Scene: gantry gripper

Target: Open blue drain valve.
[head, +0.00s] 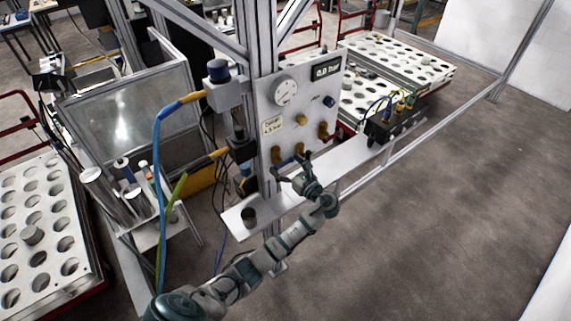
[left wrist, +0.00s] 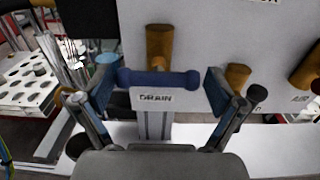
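The blue drain valve handle (left wrist: 158,80) lies crosswise, roughly level, in the left wrist view, just above a label reading DRAIN (left wrist: 156,98) and below a brass-coloured fitting (left wrist: 160,45). My left gripper (left wrist: 161,88) is open, with one finger on each side of the handle. The handle spans much of the gap between the fingers; I cannot tell whether they touch it. In the head view my left gripper (head: 296,174) is at the lower edge of the valve panel (head: 304,105), and I cannot make out the blue handle there. My right gripper is not in view.
The panel carries a round gauge (head: 286,91) and a display (head: 326,70) reading 0.0 bar. Other brass-coloured fittings (left wrist: 237,77) are to the right. A metal shelf (head: 350,165) runs below the panel, with a dark cylinder (head: 249,217) at its left end.

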